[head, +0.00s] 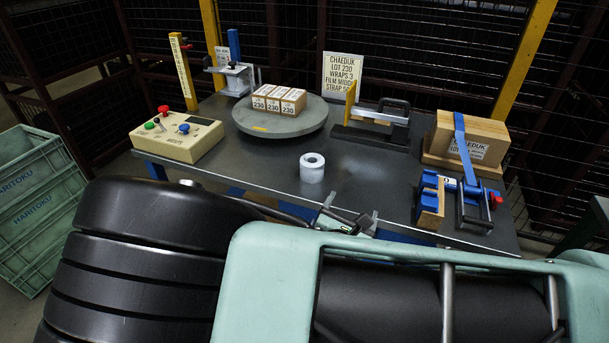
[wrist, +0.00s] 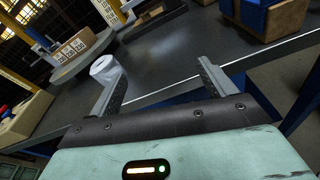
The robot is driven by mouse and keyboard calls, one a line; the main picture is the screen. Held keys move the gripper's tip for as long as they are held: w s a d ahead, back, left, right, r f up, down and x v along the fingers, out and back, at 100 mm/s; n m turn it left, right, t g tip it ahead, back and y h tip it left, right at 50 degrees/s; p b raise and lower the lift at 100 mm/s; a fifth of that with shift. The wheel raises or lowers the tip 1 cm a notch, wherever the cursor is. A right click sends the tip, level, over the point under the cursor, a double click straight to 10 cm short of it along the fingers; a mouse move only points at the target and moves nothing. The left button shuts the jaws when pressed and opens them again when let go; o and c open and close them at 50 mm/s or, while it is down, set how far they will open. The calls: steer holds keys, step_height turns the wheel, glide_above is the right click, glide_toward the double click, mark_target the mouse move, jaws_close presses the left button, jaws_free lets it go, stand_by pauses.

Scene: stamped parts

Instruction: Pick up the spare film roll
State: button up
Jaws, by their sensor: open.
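The spare film roll (head: 312,168) is a small white roll with a grey core hole on top. It stands upright on the dark table (head: 270,170) near its middle, in front of the round turntable. My gripper (head: 347,218) is at the table's front edge, just in front of the roll and slightly to its right, partly hidden by my arm. In the wrist view the jaws of my gripper (wrist: 161,85) are wide apart with nothing between them. The roll (wrist: 106,69) shows there beyond the left finger, apart from it as far as I can tell.
A grey turntable (head: 247,121) bears several small labelled boxes (head: 279,100). A control box (head: 180,138) stands at left, a sealer (head: 375,124) behind right. Table around the roll is clear.

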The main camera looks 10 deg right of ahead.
mark_target(312, 165)
steer(key=w+a+f+n+t+y, duration=0.1)
steer(key=w+a+n+t+y, duration=0.35)
steer(key=a+n, duration=0.25)
steer(key=shift+y, duration=0.45)
steer(key=x, duration=1.1)
steer(key=b+x, duration=0.1)
steer(key=x, duration=0.4)
steer(key=shift+w+d+f, duration=0.15)
steer(key=shift+w+f, duration=0.05)
steer(key=shift+f, duration=0.15)
steer(key=c, duration=1.2)
